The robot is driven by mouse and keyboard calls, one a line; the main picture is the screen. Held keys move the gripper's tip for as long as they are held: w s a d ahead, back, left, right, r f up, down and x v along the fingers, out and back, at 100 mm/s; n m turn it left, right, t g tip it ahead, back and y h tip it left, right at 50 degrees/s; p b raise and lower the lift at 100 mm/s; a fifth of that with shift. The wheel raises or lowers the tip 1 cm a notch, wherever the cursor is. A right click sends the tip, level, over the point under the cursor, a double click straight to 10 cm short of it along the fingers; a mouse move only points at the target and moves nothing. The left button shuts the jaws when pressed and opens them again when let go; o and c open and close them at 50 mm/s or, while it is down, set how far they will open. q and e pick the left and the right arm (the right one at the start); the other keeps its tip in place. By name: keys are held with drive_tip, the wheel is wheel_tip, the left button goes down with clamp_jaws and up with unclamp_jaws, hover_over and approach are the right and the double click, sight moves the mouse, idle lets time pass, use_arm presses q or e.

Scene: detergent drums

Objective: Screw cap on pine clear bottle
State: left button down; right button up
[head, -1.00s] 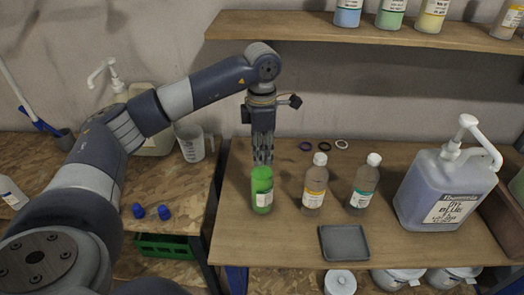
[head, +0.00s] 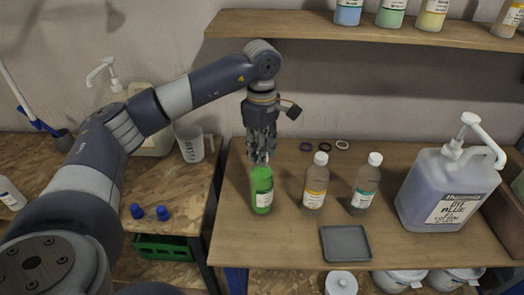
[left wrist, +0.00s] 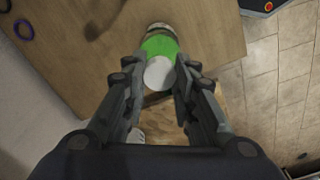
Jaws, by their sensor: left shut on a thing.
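A green bottle (head: 262,196) with a white label stands upright at the left of the wooden bench; I take it as the pine clear bottle, though I cannot read its label. My left gripper (head: 262,156) points straight down over it, its fingers shut around a white cap (left wrist: 158,72) at the bottle's top. The bottle's green body (left wrist: 160,44) shows beyond the cap in the left wrist view. The fingers partly hide the neck in the head view, so I cannot tell how tightly the cap sits. My right gripper is not in view.
A grey tray (head: 345,243) lies in front, and a large blue jug with a pump (head: 450,188) stands far right. Small rings (head: 324,146) lie behind. Two blue caps (head: 150,212) lie on the left bench.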

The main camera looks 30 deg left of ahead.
use_arm(q)
drive_tip(key=shift+f+m, duration=0.15)
drive_tip(key=shift+m, duration=0.95)
drive_tip(key=shift+s+m+b, duration=0.1)
drive_tip(key=shift+m+b, duration=0.25)
drive_tip(key=shift+m, duration=0.75)
drive_tip(key=m, duration=0.3)
drive_tip(key=shift+m, duration=0.3)
drive_tip(key=c, duration=1.5)
unclamp_jaws()
drive_tip(key=shift+r, duration=0.25)
